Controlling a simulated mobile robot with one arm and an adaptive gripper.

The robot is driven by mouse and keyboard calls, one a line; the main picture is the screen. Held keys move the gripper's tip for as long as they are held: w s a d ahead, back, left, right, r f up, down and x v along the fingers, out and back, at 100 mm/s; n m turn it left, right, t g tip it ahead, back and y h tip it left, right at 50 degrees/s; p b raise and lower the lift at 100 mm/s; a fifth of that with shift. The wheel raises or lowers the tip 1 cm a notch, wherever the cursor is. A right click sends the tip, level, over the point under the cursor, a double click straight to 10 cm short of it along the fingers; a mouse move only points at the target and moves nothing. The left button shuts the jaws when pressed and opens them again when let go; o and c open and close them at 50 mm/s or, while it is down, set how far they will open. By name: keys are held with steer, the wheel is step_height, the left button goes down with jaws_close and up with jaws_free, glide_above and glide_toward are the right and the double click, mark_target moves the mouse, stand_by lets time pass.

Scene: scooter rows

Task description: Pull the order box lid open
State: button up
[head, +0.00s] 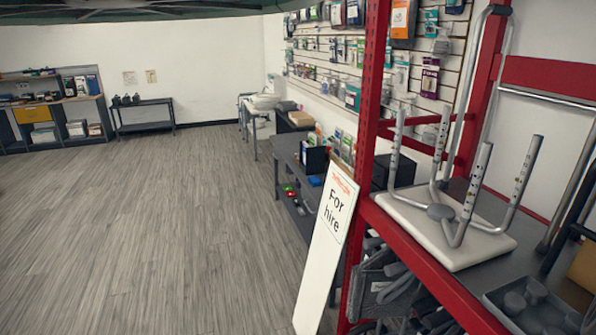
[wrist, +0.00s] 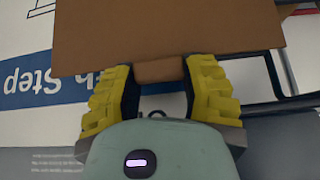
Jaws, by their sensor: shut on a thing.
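In the wrist view, a brown cardboard panel (wrist: 170,35), which looks like the order box lid, fills the upper middle. A small brown tab (wrist: 160,71) sticks out of its near edge. My gripper (wrist: 160,78) has its yellow-padded fingers on either side of the tab and is shut on it. The rest of the box is hidden or out of frame. In the head view, my gripper does not show; a brown cardboard piece (head: 583,264) is cut off at the right edge, and I cannot tell if it is the same box.
A red-framed shelf (head: 430,268) stands close on the right, with an upturned stool (head: 440,228) and a grey tray (head: 530,305). A white "For hire" board (head: 322,255) leans by its post. The wooden floor (head: 150,230) to the left is clear.

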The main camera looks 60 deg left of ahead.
stand_by(0.3)
steer(key=o, duration=1.3)
steer(key=shift+o, duration=0.2)
steer(key=shift+r, duration=0.1)
steer(key=v, duration=1.2)
steer(key=shift+w, duration=0.1)
